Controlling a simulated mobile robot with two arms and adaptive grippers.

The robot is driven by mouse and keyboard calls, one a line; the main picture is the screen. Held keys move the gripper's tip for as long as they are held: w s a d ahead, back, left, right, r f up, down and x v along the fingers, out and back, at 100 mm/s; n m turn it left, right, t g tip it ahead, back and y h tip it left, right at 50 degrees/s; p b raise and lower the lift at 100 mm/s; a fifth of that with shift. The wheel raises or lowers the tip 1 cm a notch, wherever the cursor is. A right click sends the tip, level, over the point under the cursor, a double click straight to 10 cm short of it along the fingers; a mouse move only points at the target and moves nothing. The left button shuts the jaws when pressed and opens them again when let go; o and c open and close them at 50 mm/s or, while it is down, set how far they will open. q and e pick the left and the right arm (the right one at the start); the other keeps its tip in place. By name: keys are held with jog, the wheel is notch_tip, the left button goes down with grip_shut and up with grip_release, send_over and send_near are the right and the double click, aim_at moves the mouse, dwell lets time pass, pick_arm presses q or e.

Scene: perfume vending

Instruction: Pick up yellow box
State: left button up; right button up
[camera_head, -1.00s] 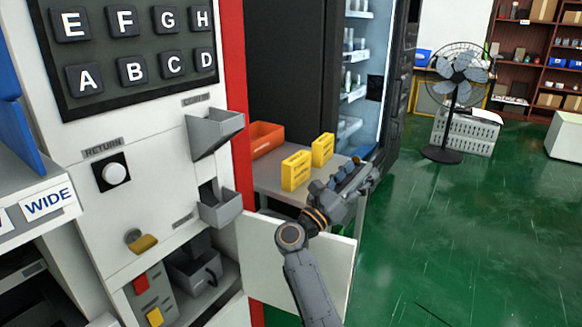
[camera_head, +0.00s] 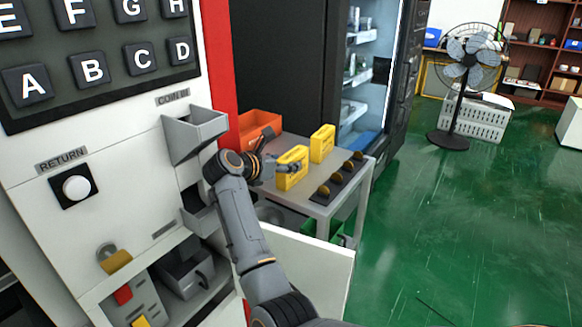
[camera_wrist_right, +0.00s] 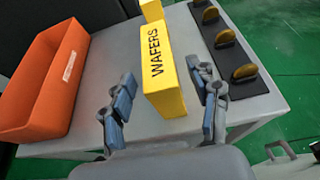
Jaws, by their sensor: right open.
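Two yellow boxes stand upright on a small grey table (camera_head: 322,210). In the right wrist view this box (camera_wrist_right: 165,75), lettered "WAFERS", stands between the two open fingers of my right gripper (camera_wrist_right: 166,108), with a gap on each side. The farther yellow box (camera_head: 322,143) stands behind it; its edge shows at the top of the wrist view (camera_wrist_right: 152,10). My left gripper is not in view.
An orange bin (camera_head: 258,128) stands at the table's back left. A black strip with several round brown pieces (camera_head: 340,175) lies along the right edge. The vending machine's open white flap (camera_head: 310,268) is in front of the table. A fan (camera_head: 465,70) stands on the open floor.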

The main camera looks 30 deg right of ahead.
jog(key=x, duration=0.4)
jog(key=shift+w+d, duration=0.1)
jog(key=shift+d, duration=0.2)
jog(key=shift+c, duration=0.5)
grip_shut()
